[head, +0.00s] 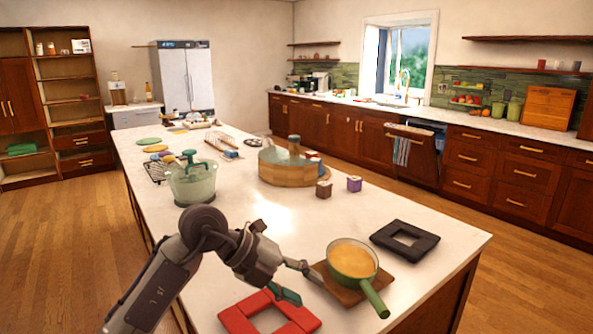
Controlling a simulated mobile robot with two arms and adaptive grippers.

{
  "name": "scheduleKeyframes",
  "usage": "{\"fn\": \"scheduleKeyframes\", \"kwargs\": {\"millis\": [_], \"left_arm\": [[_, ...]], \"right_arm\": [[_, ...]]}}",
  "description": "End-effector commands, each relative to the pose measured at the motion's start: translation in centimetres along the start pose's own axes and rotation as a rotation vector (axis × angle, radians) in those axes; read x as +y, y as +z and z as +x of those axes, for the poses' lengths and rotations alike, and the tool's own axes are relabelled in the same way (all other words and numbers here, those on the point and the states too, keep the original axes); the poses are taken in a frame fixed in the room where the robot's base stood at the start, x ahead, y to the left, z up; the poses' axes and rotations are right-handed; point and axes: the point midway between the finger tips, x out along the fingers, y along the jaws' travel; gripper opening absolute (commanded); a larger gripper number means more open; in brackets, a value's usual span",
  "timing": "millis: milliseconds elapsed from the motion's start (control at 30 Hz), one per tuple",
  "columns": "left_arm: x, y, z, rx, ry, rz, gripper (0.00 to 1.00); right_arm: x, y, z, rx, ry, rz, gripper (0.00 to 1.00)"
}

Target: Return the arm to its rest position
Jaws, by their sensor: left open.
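My left arm comes in from the lower left over the near end of the white island (400,215). My left gripper (302,283) is open, with nothing between its fingers. It is just left of a green pan (352,262) with orange-yellow contents. The pan stands on a brown wooden board (336,288), its handle pointing toward the lower right. I cannot tell whether a fingertip touches the board. A red square trivet (240,318) lies just below the gripper. My right gripper is not in view.
A black square trivet (418,252) lies right of the pan. A green lidded bowl (192,183) stands beyond my arm, and a round wooden container (290,171) with small boxes beside it lies further back. The dishwasher door (411,160) is slightly ajar.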

Motion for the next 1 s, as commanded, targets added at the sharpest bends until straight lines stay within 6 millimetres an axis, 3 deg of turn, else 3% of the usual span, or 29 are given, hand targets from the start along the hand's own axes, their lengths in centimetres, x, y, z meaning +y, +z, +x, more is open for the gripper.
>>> {"fn": "scheduleKeyframes", "kwargs": {"millis": [200,333,467,567,667,767,900,1000], "left_arm": [[-3.2,-2.6,1.2,0.055,-0.295,0.020,0.47],[-5.7,-4.2,0.6,0.071,-0.546,0.000,0.47],[-7.8,-5.1,-1.9,0.043,-0.877,-0.086,0.47],[-7.7,-4.1,-5.7,-0.048,-1.179,-0.246,0.47],[-4.7,-1.8,-9.6,-0.205,-1.428,-0.485,0.47],[1.4,0.6,-11.9,-0.406,-1.575,-0.789,0.47],[12.1,1.7,-11.8,-0.688,-1.581,-1.237,0.47],[19.4,0.1,-10.0,-0.855,-1.469,-1.534,0.47]], "right_arm": [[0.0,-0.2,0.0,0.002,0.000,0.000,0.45],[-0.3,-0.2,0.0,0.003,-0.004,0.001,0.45],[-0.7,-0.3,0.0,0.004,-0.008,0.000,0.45],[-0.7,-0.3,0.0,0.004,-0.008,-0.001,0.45],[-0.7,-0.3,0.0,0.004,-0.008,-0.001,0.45],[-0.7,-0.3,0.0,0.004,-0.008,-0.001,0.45],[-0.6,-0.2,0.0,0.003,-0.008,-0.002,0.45],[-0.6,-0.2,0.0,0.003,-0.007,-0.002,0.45]]}}
